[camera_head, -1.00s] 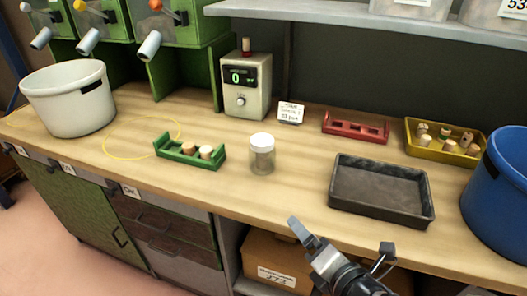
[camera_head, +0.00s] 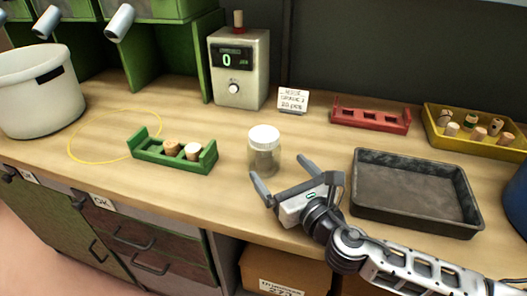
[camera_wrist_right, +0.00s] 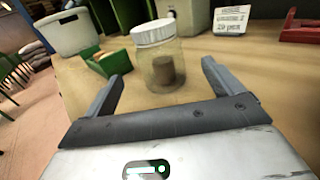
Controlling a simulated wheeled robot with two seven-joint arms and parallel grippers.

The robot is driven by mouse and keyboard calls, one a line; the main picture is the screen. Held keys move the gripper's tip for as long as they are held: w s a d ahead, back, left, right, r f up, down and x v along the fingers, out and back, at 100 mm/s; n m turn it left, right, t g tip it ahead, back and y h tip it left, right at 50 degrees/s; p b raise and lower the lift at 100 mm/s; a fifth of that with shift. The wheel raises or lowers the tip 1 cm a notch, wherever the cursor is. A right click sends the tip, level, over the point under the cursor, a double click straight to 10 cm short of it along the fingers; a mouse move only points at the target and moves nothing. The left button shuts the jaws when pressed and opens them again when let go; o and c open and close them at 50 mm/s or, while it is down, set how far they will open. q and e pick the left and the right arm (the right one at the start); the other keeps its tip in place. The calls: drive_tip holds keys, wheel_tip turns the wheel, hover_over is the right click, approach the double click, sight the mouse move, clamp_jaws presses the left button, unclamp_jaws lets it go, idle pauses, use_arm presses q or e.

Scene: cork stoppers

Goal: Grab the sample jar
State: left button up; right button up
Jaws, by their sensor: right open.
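The sample jar (camera_head: 264,150) is a clear jar with a white lid, standing upright on the wooden bench. A brownish thing shows inside it. In the right wrist view the jar (camera_wrist_right: 160,68) stands ahead of and between the fingers. My right gripper (camera_head: 282,176) is open and empty, just in front of the jar, with its fingers pointing toward it. In the right wrist view its two fingers (camera_wrist_right: 160,85) are spread wide, and they do not appear to touch the jar. My left gripper is not in view.
A green rack (camera_head: 150,152) with two corks stands left of the jar. A black tray (camera_head: 368,213) is to the right. Behind are a counter device (camera_head: 250,95), a card (camera_head: 293,100), a red rack (camera_head: 385,126) and a yellow tray (camera_head: 435,134). A white bucket (camera_head: 35,110) stands far left.

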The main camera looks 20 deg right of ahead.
sight(264, 151)
drive_tip(key=w, duration=0.2)
drive_tip(key=w+a, duration=0.1)
drive_tip(key=w, duration=0.4)
drive_tip(key=shift+w+a+p, duration=0.3)
drive_tip(key=shift+w, duration=0.1)
drive_tip(key=c, duration=1.2)
